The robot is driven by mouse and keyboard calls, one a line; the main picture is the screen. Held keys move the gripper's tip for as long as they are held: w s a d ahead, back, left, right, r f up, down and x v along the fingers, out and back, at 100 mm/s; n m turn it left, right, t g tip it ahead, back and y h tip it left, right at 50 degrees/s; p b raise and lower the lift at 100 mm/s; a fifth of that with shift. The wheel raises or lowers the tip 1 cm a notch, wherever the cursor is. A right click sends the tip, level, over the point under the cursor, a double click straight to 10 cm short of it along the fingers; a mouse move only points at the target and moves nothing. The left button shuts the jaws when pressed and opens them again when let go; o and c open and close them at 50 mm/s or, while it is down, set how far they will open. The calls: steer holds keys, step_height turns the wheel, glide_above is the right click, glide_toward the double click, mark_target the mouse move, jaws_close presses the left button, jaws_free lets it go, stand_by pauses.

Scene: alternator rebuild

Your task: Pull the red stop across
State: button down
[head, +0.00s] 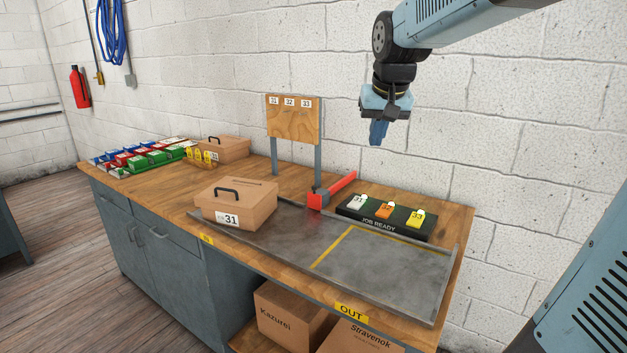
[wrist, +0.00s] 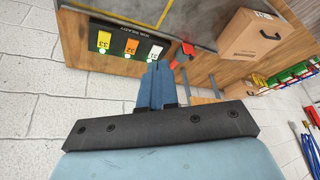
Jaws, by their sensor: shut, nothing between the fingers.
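The red stop (head: 336,187) is a red bar on a grey post at the back edge of the metal tray, angled up toward the back right. It also shows in the wrist view (wrist: 184,54), just right of my fingertips in the picture. My gripper (head: 377,133) hangs above the bench, in front of the white wall, higher than the stop and to its right. Its blue fingers (wrist: 155,75) are shut together with nothing between them, and they are apart from the stop.
A box marked 31 (head: 236,204) sits on the left of the metal tray (head: 385,270). The JOB READY block (head: 384,225) with tags 31, 32 and 33 stands right of the stop. A wooden board on posts (head: 293,121) rises behind. Coloured bins (head: 140,155) are far left.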

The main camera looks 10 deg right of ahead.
steer(key=w+a+f+m, duration=0.1)
steer(key=w+f, duration=0.1)
steer(key=w, duration=0.9)
steer(key=w+a+f, duration=0.2)
steer(key=w, duration=0.9)
steer(key=w+a+f, duration=0.2)
steer(key=w+f, duration=0.4)
steer(key=w, duration=0.2)
steer(key=w+a+f+g+h, duration=0.1)
steer(key=w+a+f, duration=0.1)
steer(key=w+f, duration=0.4)
steer(key=w, duration=0.3)
steer(key=shift+w+a+f+m, duration=0.2)
steer(key=shift+a+f+m, duration=0.1)
